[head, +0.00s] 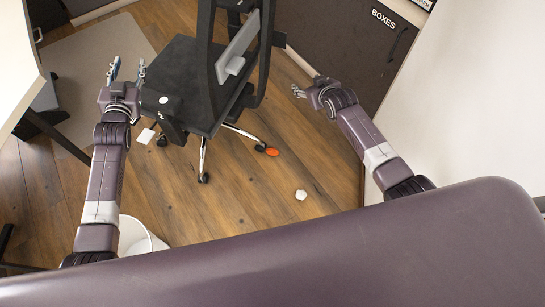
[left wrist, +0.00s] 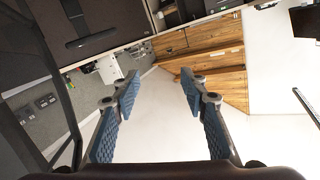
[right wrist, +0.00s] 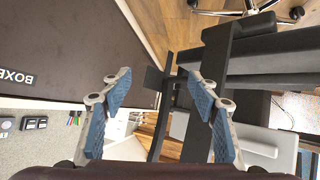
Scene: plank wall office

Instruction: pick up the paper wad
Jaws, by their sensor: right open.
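A small white paper wad (head: 300,195) lies on the wooden floor right of centre in the head view, below the right gripper in the picture and apart from both grippers. I cannot make it out in either wrist view. My left gripper (head: 127,72) is raised at the left, beside the office chair; its blue-padded fingers (left wrist: 160,92) stand apart with nothing between them. My right gripper (head: 306,90) is raised in front of the dark cabinet; its fingers (right wrist: 160,92) are also apart and empty.
The black office chair (head: 183,70) bears a small white object (head: 163,100) on its seat. A red-orange disc (head: 272,152) and a white piece (head: 146,136) lie on the floor. A white bin (head: 135,238) is by my left arm. A dark cabinet (head: 340,35) and desk (head: 18,60) flank the floor.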

